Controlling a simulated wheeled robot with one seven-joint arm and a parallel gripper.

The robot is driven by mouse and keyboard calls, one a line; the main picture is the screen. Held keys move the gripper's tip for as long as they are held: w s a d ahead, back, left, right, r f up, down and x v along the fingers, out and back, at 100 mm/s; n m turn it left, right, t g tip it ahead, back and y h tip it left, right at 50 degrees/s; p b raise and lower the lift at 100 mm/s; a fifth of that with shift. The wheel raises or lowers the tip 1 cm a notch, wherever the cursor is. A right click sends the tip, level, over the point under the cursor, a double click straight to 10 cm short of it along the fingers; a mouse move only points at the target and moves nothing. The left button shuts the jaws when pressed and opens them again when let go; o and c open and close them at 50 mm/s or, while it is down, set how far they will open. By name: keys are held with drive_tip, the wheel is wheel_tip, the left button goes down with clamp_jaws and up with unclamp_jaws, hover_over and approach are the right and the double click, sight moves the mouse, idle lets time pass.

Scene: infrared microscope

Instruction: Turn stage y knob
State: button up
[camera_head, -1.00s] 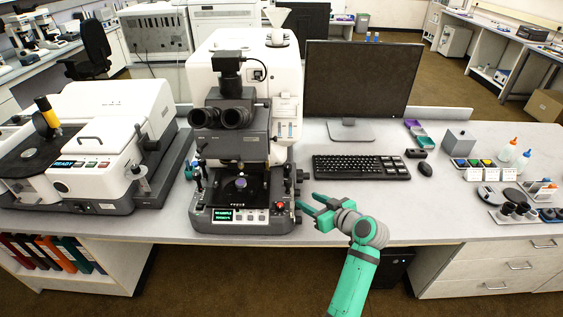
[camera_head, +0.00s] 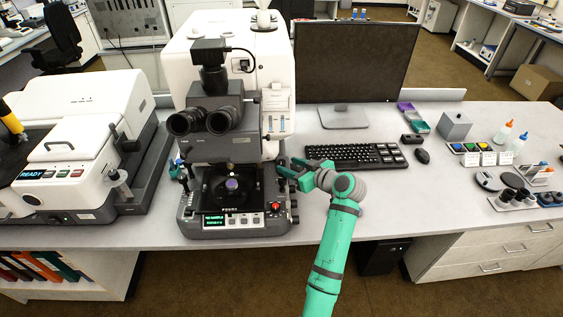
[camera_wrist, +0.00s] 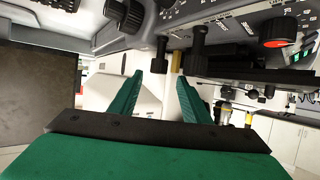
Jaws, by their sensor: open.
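The infrared microscope (camera_head: 232,150) stands on the bench with its dark stage area low at the front. My gripper (camera_head: 286,170) is at its right side, pointing left toward the stage. In the wrist view my gripper (camera_wrist: 160,75) is open, with two green fingers apart and nothing held between them. A slim dark knob (camera_wrist: 160,53) shows just beyond the fingertips, and a larger dark knob (camera_wrist: 198,48) is beside it to the right. I cannot tell which is the stage y knob. Contact with the fingers is not visible.
The keyboard (camera_head: 355,156) and monitor (camera_head: 352,62) stand right of the microscope. The bench front right of the microscope is clear.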

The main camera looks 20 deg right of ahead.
sight(282, 162)
drive_tip(key=shift+x, duration=2.95)
drive_tip(key=shift+d, duration=0.15)
drive_tip(key=c, duration=1)
